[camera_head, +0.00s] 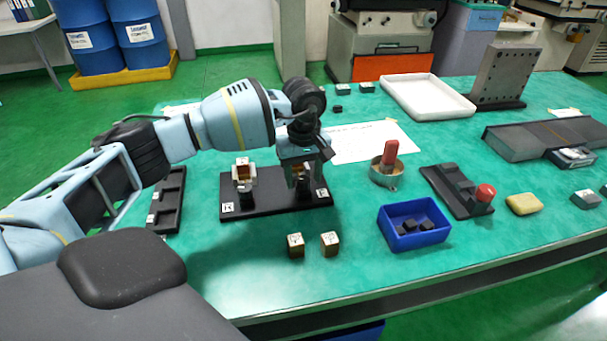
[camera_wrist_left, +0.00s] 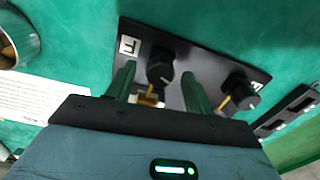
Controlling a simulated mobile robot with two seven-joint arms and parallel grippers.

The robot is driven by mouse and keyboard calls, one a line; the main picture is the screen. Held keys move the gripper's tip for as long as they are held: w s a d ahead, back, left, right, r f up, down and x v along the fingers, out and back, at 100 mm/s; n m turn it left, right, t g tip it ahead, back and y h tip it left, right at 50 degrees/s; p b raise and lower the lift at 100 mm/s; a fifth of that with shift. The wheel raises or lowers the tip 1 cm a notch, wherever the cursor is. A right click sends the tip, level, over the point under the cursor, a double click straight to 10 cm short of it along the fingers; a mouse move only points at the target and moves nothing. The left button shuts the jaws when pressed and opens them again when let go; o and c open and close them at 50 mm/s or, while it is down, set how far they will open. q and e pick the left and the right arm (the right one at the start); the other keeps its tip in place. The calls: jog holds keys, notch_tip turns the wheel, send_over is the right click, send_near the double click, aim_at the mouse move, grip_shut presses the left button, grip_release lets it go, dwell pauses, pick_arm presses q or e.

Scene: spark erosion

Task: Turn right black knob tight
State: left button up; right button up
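A black fixture plate (camera_head: 275,205) lies on the green table, with two stations and a white label near each. The right black knob (camera_wrist_left: 160,68) is at the left of the wrist view, beside a pale and brass-coloured block. My left gripper (camera_head: 302,172) is over the right station, pointing down. In the wrist view its two fingers (camera_wrist_left: 158,75) stand on either side of the right knob, with visible gaps. The other black knob (camera_wrist_left: 240,86) is at the left station, below a white holder (camera_head: 244,172) with a brass-coloured piece. In the head view my gripper largely hides the right knob. My right gripper is not visible.
Two small metal blocks (camera_head: 296,245) stand in front of the plate. A blue bin (camera_head: 414,238) with black pieces, a round tin (camera_head: 385,177) with a red-handled item, and a black stand with a red knob (camera_head: 484,193) are to the right. A black tray (camera_head: 166,205) lies left.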

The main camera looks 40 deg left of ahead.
aim_at(303, 179)
pick_arm(q)
jog(key=shift+r, duration=3.9)
